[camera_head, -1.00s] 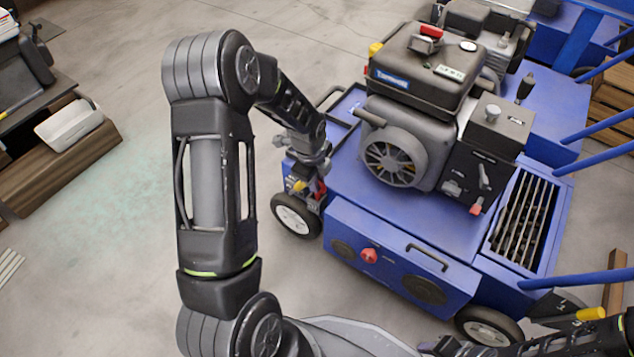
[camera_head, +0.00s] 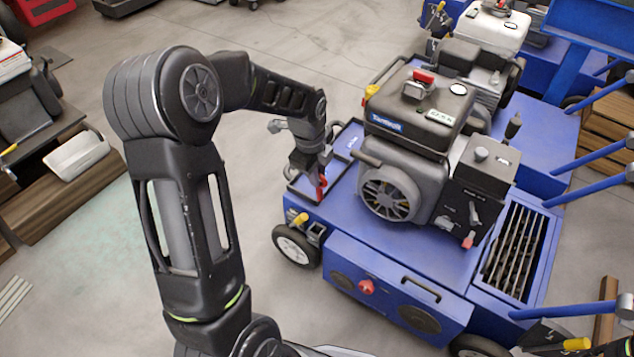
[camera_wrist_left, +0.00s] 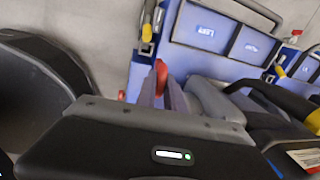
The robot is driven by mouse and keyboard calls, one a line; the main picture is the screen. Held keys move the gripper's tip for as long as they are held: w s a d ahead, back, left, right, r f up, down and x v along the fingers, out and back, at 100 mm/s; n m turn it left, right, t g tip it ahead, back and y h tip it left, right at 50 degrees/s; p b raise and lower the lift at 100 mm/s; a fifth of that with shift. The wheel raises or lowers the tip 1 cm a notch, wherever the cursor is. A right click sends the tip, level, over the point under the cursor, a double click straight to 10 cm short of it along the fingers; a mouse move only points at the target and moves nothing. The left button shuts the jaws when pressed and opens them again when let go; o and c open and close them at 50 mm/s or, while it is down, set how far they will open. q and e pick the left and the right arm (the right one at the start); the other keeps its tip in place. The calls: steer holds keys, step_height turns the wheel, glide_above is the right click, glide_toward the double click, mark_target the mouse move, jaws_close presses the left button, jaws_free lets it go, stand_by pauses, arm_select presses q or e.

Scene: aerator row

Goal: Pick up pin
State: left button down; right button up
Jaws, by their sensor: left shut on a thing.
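The red pin (camera_head: 321,187) is between the fingertips of my left gripper (camera_head: 313,176), above the left front part of the blue aerator (camera_head: 360,236). In the left wrist view the red pin (camera_wrist_left: 161,77) stands up between the two grey fingers of the gripper (camera_wrist_left: 163,92). The fingers are shut on it and hide part of it. The pin appears raised clear of the front left wheel bracket (camera_head: 312,232). My right gripper does not show.
Black-rimmed shallow trays (camera_head: 350,138) sit on the aerator's deck beside the engine (camera_head: 415,130). A yellow handle (camera_head: 298,218) is at the wheel bracket above the front left wheel (camera_head: 296,248). More blue machines stand behind. Open floor lies to the left.

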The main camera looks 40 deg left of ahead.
arm_select(q)
steer(key=shift+r, duration=0.4)
stand_by(0.4)
steer(key=d+r+n, duration=0.3)
steer(key=d+n, duration=0.1)
steer(key=d, duration=0.1)
steer(key=d+r+n+y, duration=0.1)
steer(key=d+r+n, duration=0.1)
steer(key=d, duration=0.4)
steer(key=d+r+n+g, duration=0.1)
steer(key=d+r+n, duration=0.2)
steer(key=d+n, duration=0.2)
steer(key=shift+s+d+r+n+y, duration=0.3)
steer(key=shift+s+d, duration=0.05)
steer(key=shift+d, duration=0.35)
